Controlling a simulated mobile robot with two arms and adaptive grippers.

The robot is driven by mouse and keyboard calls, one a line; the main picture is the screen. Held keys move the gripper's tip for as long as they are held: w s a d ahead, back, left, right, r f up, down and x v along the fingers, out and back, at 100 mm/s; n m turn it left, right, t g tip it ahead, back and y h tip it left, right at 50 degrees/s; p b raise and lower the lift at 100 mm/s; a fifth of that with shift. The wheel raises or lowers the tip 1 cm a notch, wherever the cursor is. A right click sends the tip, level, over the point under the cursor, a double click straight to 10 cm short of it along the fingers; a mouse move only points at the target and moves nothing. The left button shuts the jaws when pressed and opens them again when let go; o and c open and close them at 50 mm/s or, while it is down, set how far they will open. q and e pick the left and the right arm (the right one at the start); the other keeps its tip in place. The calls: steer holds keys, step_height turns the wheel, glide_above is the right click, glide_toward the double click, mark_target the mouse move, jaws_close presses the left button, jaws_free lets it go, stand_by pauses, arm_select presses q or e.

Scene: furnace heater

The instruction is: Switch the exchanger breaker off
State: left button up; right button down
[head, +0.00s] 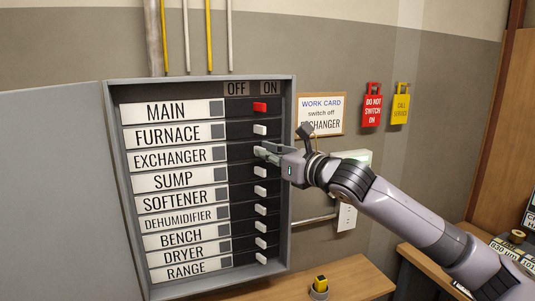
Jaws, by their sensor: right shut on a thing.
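The grey breaker panel (288,225) stands open, with rows of labelled breakers under OFF and ON headings. The EXCHANGER label (170,157) marks the third row. My right gripper (262,152) comes in from the right at that row and is shut on the exchanger breaker's switch, on the ON side. The fingers hide most of that switch. The work card (321,113) to the right of the panel reads "switch off EXCHANGER". My left gripper is not in view.
The furnace switch (260,129) sits just above my fingers and the sump switch (260,171) just below. The red main switch (260,107) is at the top. Red (373,106) and yellow (401,105) tags hang at right. A wooden bench (350,277) is below.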

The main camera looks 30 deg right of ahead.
stand_by(0.4)
steer(key=a+m+h+p, duration=0.1)
steer(key=m+h+p, duration=0.1)
steer(key=h+p, duration=0.1)
steer(key=m+h+p, duration=0.2)
steer(key=h+p, duration=0.1)
steer(key=a+m+g+h+p, duration=0.1)
steer(key=h+p, duration=0.1)
steer(key=h, duration=0.1)
steer(key=shift+w+a+r+m+p, duration=0.15)
steer(key=shift+a+r+m+p, duration=0.15)
steer(key=shift+a+m+p, duration=0.1)
steer(key=shift+w+a+f+m+g+h+p, duration=0.2)
steer(key=shift+m+g+h+p, duration=0.45)
steer(key=shift+h, duration=0.4)
steer(key=shift+w+a+f+m+g+h+p, duration=0.15)
steer(key=shift+m+g+h+p, duration=0.3)
steer(key=shift+m+h+p, duration=0.5)
steer(key=shift+s, duration=0.1)
steer(key=c, duration=1.7)
jaws_free()
